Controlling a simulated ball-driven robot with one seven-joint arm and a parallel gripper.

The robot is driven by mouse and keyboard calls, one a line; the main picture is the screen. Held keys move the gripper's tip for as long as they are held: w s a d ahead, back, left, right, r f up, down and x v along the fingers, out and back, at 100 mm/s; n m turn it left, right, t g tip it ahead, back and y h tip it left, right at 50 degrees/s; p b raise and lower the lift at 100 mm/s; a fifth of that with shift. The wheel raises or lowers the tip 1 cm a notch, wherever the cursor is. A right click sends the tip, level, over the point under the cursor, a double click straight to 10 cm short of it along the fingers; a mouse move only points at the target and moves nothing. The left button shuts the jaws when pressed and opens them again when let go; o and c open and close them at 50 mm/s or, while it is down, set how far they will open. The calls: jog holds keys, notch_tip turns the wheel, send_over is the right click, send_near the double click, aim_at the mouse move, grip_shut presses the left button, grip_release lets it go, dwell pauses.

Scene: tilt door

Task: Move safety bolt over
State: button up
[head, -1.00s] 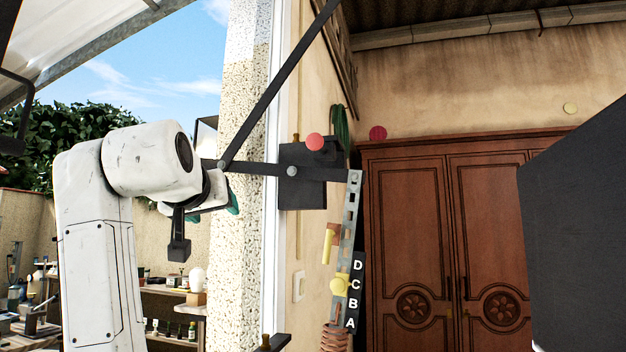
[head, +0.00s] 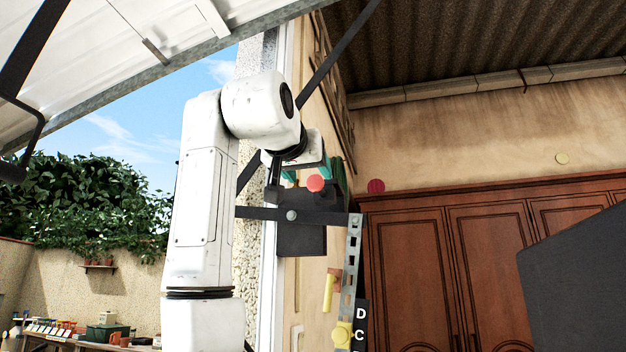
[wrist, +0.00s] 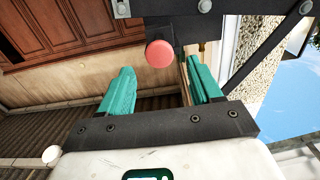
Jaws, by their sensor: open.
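A red round knob (head: 316,182) sits at the upper edge of a black plate (head: 302,235) on the door post; I take it to be the safety bolt's handle. In the wrist view the red knob (wrist: 159,54) lies in line with the gap between my teal fingers, just beyond the tips. My gripper (wrist: 160,72) is open and empty, with a finger to either side of the knob's line. I cannot tell whether either finger touches it. In the head view my gripper (head: 310,170) is close beside the knob and partly hidden behind my arm.
A dark bar (head: 270,214) crosses the plate and joins a perforated metal strip (head: 352,270). A slanted dark strut (head: 340,45) runs above. The raised white door (head: 120,50) is overhead.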

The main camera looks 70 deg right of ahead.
aim_at(314, 180)
jog(key=shift+w+d, duration=0.2)
jog(key=shift+d, duration=2)
grip_shut()
